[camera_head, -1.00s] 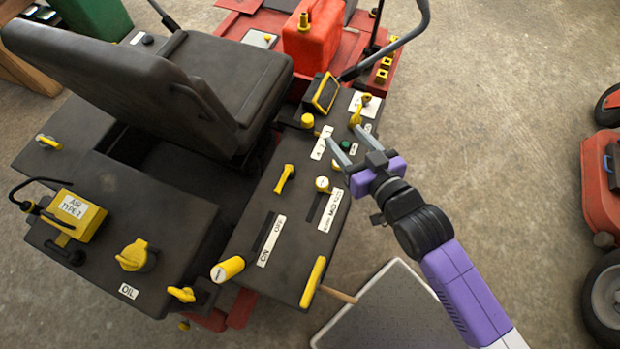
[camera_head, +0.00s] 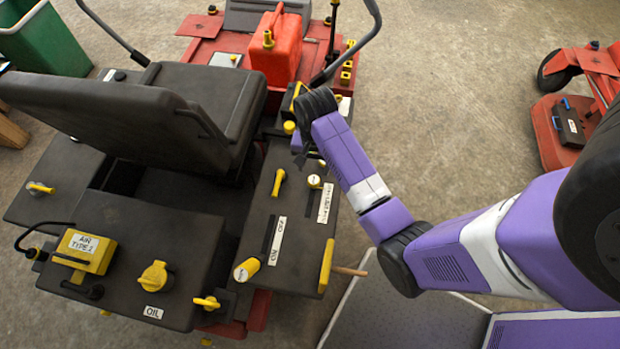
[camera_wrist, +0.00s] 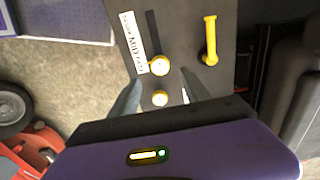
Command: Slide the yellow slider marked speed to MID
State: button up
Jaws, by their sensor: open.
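The speed slider's yellow round knob (camera_head: 314,181) stands at the far end of its dark slot on the black side panel (camera_head: 262,205). A white label (camera_head: 325,203) runs along the slot. In the wrist view, MID is readable near the middle of the label (camera_wrist: 133,42), and the knob (camera_wrist: 160,65) sits at the slot's end nearest my gripper. My gripper (camera_wrist: 160,76) is open, its two grey fingers on either side of the knob in the picture. Contact and height cannot be told. In the head view my arm hides most of the gripper.
A second yellow knob (camera_wrist: 160,99) shows between the fingers, nearer the palm. A yellow lever (camera_head: 279,182) stands left of the slider. Another slot with a yellow cylindrical handle (camera_head: 247,269) lies nearer. A yellow bar (camera_head: 326,266) edges the panel. The seat (camera_head: 210,92) is at left.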

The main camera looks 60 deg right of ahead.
aim_at(314, 180)
jog(key=shift+f, duration=3.85)
grip_shut()
